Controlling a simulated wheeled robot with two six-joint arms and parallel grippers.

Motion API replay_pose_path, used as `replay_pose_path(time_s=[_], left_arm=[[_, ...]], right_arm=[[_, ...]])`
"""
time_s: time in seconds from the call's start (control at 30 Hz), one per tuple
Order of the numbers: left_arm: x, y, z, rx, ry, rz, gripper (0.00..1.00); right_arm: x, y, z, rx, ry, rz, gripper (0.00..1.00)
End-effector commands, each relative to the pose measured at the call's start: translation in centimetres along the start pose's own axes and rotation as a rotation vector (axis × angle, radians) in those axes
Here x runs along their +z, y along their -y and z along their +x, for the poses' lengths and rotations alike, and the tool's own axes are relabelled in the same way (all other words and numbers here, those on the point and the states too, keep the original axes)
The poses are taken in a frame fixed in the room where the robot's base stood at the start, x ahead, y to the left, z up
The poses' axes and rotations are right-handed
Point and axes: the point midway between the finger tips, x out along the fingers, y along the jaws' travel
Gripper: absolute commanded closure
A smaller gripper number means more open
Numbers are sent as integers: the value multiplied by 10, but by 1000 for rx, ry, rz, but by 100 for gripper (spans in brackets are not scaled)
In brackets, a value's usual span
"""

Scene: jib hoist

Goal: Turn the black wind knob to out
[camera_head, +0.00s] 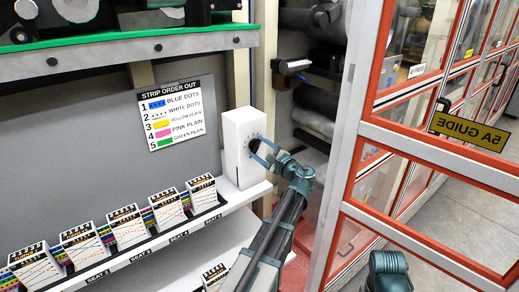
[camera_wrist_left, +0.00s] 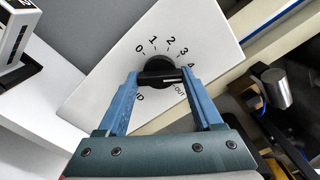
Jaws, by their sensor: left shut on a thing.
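The black wind knob (camera_wrist_left: 158,72) is on the face of a white box (camera_head: 238,135), which stands at the right end of the white shelf. Around it the dial reads 0, 1, 2, 3, 4 and OUT; a lower label is partly hidden by a finger. My left gripper (camera_head: 261,153) is shut on the knob, with blue fingers on either side of its bar in the left wrist view (camera_wrist_left: 161,76). A pale line on the bar points right, toward the side with 4 and OUT; its exact mark is hard to tell. My right gripper is not in view.
Several white packs (camera_head: 128,226) stand in numbered seats along the shelf. A strip order sign (camera_head: 174,112) hangs behind. A red-framed glazed door (camera_head: 352,130) stands close on the right.

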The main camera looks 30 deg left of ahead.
Motion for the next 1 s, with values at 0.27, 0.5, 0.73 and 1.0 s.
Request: replay_pose_path(time_s=[0.27,0.5,0.73,1.0], left_arm=[[0,-2,-1,3,-2,259,88],[0,-2,-1,3,-3,485,88],[0,-2,-1,3,-3,679,88],[0,-3,-1,4,-4,844,88]], right_arm=[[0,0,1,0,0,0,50],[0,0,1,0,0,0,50],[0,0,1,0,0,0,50],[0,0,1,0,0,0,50]])
